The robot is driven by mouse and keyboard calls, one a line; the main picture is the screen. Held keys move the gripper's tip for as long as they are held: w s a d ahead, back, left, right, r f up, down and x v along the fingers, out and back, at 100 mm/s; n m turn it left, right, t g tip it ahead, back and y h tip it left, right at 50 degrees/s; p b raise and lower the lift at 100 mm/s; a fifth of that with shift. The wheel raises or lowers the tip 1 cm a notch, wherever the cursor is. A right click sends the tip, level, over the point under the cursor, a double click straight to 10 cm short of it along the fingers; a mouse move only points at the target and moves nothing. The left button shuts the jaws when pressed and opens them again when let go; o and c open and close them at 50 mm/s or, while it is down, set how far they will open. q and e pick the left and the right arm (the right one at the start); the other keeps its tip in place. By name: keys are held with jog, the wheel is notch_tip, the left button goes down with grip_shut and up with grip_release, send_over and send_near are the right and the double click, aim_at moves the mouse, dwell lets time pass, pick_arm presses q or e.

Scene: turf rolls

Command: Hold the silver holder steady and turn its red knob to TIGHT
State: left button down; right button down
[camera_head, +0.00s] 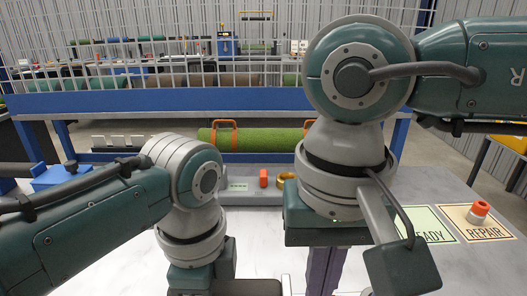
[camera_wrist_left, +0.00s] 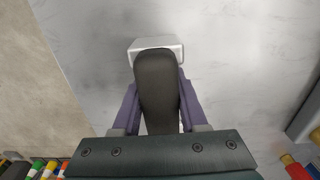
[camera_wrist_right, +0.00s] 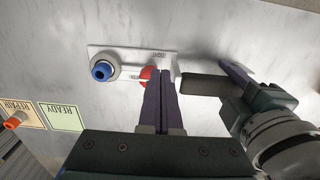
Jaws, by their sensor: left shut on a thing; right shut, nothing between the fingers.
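The silver holder (camera_wrist_right: 110,54) lies on the grey table in the right wrist view, with a blue round part at one end. Its red knob (camera_wrist_right: 146,74) is partly hidden behind my right fingers. My left gripper (camera_wrist_left: 160,95) is shut on the holder's black handle (camera_wrist_left: 158,85), which runs to a silver block (camera_wrist_left: 174,44). In the head view my arms hide the holder.
A green READY mat (camera_head: 432,222) and an orange REPAIR mat (camera_head: 478,223) with a red-orange piece (camera_head: 478,211) lie at the right. A green turf roll (camera_head: 260,139) with orange straps lies at the back. A blue-framed fence rack (camera_head: 190,102) stands behind.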

jog(key=shift+r, duration=0.9)
jog(key=shift+d+f, duration=0.45)
jog(key=shift+f, duration=0.55)
jog(key=shift+d+f, duration=0.5)
jog(key=shift+f, duration=0.55)
jog(key=shift+d+f, duration=0.45)
jog(key=shift+f, duration=0.55)
jog(key=shift+w+a, duration=0.1)
jog(key=shift+w, duration=0.2)
jog(key=shift+a, duration=0.2)
jog(key=shift+a, duration=0.4)
jog(key=shift+a+r, duration=0.1)
jog(key=shift+a, duration=0.3)
